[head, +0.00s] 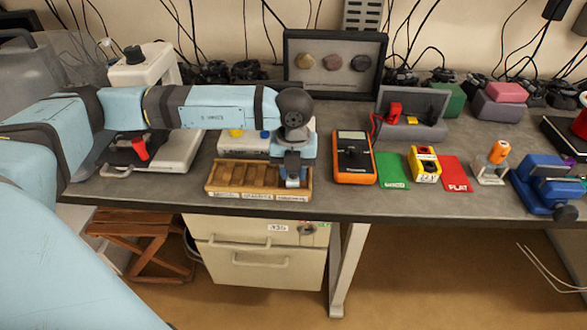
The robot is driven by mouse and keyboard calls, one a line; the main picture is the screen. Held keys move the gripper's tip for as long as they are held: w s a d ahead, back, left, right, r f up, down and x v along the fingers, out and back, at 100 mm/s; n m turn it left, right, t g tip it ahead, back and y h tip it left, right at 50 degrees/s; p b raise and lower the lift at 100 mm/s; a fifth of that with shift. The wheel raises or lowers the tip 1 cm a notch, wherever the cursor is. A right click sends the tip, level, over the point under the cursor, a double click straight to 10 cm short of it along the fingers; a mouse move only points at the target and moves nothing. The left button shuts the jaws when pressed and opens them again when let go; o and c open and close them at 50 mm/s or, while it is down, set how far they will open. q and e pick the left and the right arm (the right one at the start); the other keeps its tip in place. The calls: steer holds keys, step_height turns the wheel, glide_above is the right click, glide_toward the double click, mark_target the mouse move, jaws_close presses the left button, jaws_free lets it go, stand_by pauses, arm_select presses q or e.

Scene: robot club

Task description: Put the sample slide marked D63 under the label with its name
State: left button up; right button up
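A wooden tray (232,190) with several compartments lies near the front edge of the bench. Small white labels run along its front face, too small to read. My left gripper (292,182) points down at the right end of the tray, its tips at or just above that compartment. The wrist and the oblique view hide whether its fingers are apart or hold something. No slide marked D63 can be made out; the gripper covers part of the tray. My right gripper is out of view.
An orange multimeter (354,158) stands close to the right of the tray. Green (392,171) and red (456,174) cards flank a yellow block (425,164). A framed display (334,65) stands behind. A blue vise (548,186) is at the right.

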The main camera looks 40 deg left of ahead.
mark_target(294, 172)
arm_select(q)
steer(key=o, duration=0.4)
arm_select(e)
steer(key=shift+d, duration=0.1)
arm_select(q)
steer(key=shift+r, duration=0.45)
step_height(294, 172, up, 12)
steer(key=shift+f, duration=0.25)
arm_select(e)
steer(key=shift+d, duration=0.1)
